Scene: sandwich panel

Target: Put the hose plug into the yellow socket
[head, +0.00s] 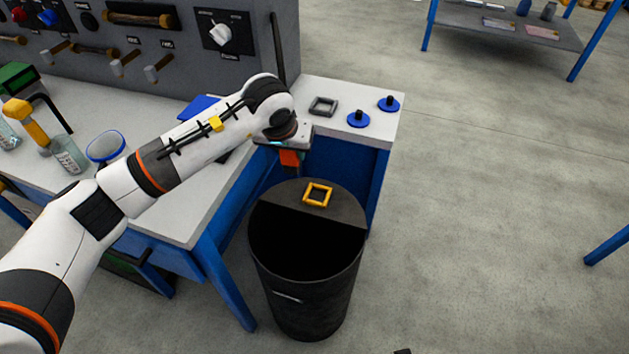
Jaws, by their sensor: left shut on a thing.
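The yellow socket (317,194), a square yellow frame with a dark middle, sits on the grey half-lid of a black bin. My left arm reaches in from the left, and its gripper (288,150) points down beside the table's edge. It is shut on an orange-red block (290,159), which looks like the hose plug. The block hangs above and a little left of the yellow socket, apart from it. Its lower end and any hose are hard to make out. My right gripper is not in view.
The black bin (306,300) is open at its front half. On the white table (350,90) are a grey square frame (323,106) and two blue discs with black knobs (358,119). A grey panel (180,50) with switches and levers stands behind.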

